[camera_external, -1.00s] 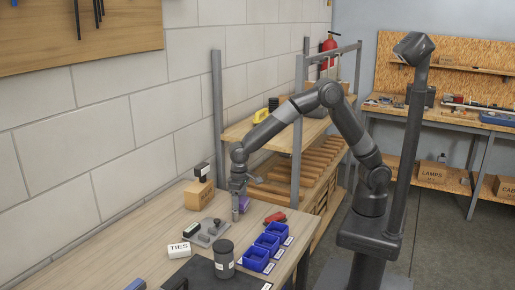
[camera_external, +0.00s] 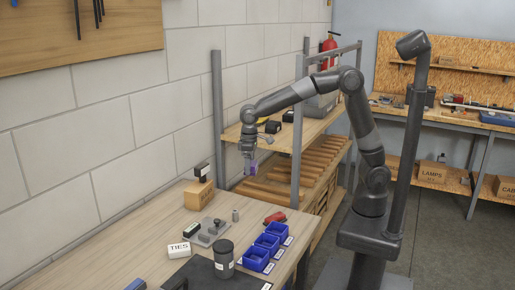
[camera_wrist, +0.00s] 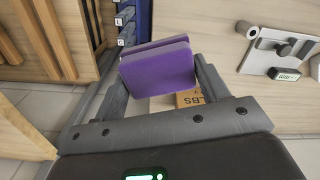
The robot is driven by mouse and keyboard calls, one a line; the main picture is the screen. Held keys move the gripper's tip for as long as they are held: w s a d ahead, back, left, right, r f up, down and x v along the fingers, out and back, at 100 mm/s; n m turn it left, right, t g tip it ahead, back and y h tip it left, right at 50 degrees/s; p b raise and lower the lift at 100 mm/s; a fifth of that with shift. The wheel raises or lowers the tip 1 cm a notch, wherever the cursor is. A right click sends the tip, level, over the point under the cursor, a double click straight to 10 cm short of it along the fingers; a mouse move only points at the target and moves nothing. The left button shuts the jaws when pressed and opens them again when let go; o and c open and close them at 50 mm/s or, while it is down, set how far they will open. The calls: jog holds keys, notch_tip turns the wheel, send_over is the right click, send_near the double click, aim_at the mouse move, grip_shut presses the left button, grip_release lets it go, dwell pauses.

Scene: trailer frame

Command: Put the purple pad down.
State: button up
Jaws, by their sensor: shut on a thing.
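The purple pad (camera_external: 251,167) hangs below my gripper (camera_external: 247,158), in the air above the far end of the workbench. In the wrist view the pad (camera_wrist: 158,72) sits between the two fingers of my gripper (camera_wrist: 160,80), which are shut on it. Nothing is seen supporting the pad from below. The wooden workbench (camera_external: 150,235) is below and to the left of it.
On the bench are a cardboard box (camera_external: 198,195), a grey holder (camera_external: 208,232), a small grey cylinder (camera_external: 235,215), a white TIES box (camera_external: 179,250), a dark jar (camera_external: 224,262) and blue bins (camera_external: 266,243). A shelf rack (camera_external: 297,150) stands behind. Bare bench lies at left.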

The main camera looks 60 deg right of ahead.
aim_at(252, 165)
jog(key=s+a+r+n, duration=0.2)
jog(key=a+r+n, duration=0.25)
jog(key=a, duration=0.25)
jog(key=w+d+m, duration=0.2)
jog(key=w+d, duration=0.1)
jog(key=d, duration=0.8)
jog(key=w+d+m, duration=0.3)
jog(key=d, duration=0.7)
jog(key=w+d+m, duration=0.3)
jog(key=d, duration=0.8)
jog(key=shift+w+d+r, duration=0.15)
jog(key=shift+d+r, duration=0.2)
jog(key=shift+n, duration=0.75)
jog(key=s+a+f, duration=0.2)
jog(key=a, duration=0.5)
jog(key=s+a+f, duration=0.2)
jog(key=a+f, duration=0.1)
jog(key=a, duration=0.5)
jog(key=s+a+f, duration=0.2)
jog(key=s+a, duration=0.1)
jog(key=a, duration=0.4)
jog(key=shift+a+f, duration=0.2)
jog(key=shift+a, duration=0.05)
jog(key=shift+a, duration=0.1)
